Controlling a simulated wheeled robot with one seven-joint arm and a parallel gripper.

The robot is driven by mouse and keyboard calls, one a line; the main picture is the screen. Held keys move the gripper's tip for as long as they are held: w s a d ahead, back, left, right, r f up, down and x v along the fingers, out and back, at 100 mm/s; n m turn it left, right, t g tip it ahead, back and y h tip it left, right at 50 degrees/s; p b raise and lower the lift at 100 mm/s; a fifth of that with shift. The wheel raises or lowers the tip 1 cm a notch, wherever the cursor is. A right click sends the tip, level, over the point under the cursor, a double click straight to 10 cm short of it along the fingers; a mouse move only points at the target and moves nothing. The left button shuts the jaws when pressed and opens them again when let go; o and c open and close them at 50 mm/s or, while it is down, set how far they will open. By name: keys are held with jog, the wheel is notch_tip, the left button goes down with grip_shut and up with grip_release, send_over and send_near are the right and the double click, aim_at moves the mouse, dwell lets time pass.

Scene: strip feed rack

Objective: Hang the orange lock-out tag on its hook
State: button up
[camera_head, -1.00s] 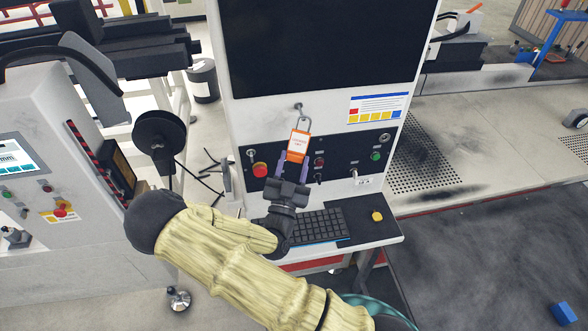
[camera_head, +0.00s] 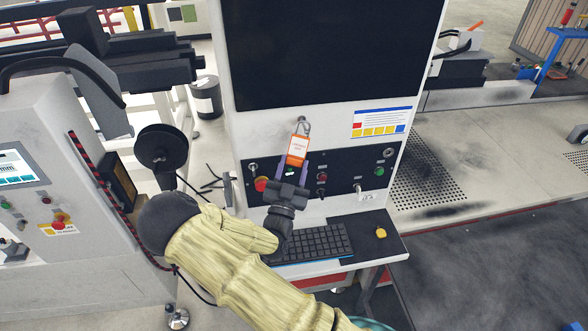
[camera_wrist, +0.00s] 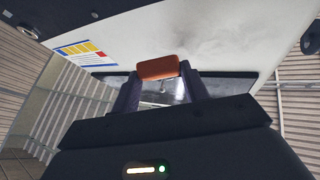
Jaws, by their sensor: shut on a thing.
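The orange lock-out tag (camera_head: 297,153) has a white label and a grey shackle at its top. It hangs roughly upright, leaning slightly, in front of the white machine front. My gripper (camera_head: 293,172) is shut on the tag's lower part, its two purple fingers on either side. In the wrist view, the tag's orange edge (camera_wrist: 158,68) shows between the fingertips (camera_wrist: 161,82). The metal hook (camera_head: 300,119) sticks out of the white panel just below the dark screen. The shackle's top overlaps the hook in the head view; I cannot tell whether it is around the hook.
A black control strip with a red button (camera_head: 261,184), a green button (camera_head: 379,171) and switches lies behind my gripper. A colored label (camera_head: 382,122) is right of the hook.

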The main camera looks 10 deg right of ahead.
jog(key=shift+w+f+p, duration=0.2)
jog(key=shift+f+p, duration=0.05)
jog(key=shift+p, duration=0.05)
dwell(0.5)
jog(key=o, duration=1.1)
jog(key=b+v, duration=0.6)
jog(key=v, duration=1.1)
jog(key=shift+s, duration=0.25)
